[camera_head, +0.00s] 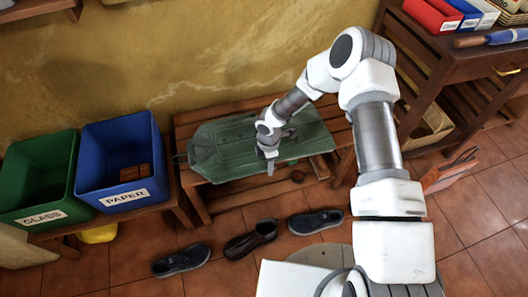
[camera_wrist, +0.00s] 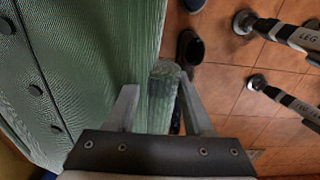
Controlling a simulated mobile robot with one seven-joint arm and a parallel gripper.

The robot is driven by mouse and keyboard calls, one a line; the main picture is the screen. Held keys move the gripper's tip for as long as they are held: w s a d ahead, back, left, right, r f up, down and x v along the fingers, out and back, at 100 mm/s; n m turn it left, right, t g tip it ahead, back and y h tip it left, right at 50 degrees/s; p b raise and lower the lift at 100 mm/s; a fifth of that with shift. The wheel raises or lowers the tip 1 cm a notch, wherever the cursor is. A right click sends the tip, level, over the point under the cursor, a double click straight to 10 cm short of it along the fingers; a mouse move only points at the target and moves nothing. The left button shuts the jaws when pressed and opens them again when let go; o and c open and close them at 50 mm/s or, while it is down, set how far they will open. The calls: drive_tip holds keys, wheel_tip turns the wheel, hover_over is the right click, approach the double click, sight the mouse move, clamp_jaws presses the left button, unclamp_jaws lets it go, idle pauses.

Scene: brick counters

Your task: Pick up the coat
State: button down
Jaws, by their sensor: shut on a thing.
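The coat (camera_head: 222,145) is dark green and lies flat on the wooden bench (camera_head: 190,121) against the wall. My gripper (camera_head: 271,166) is at the coat's front edge, right of its middle. In the wrist view, the coat (camera_wrist: 92,55) fills the left side, with a row of dark buttons. A narrow green part of it (camera_wrist: 163,85) rises between the two fingers of my gripper (camera_wrist: 157,95), which is shut on it. The coat still rests on the bench. My wrist hides part of it in the head view.
Two dark shoes (camera_head: 182,260) (camera_head: 316,222) and a brown shoe (camera_head: 251,239) lie on the tiled floor before the bench. A green glass bin (camera_head: 45,178) and a blue paper bin (camera_head: 122,160) stand at left. A wooden table (camera_head: 460,62) with red and blue boxes stands at right.

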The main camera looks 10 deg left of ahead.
drive_tip(key=shift+w+r, duration=0.1)
drive_tip(key=shift+r, duration=0.5)
wheel_tip(320, 180, up, 4)
drive_tip(key=shift+d+f+p, duration=0.1)
drive_tip(key=shift+f+p, duration=0.05)
drive_tip(key=shift+p, duration=0.9)
drive_tip(key=s+d+r+p, duration=0.2)
drive_tip(key=s+d+r, duration=0.4)
drive_tip(key=s, duration=0.3)
drive_tip(key=shift+d, duration=0.55)
drive_tip(key=shift+r, duration=0.1)
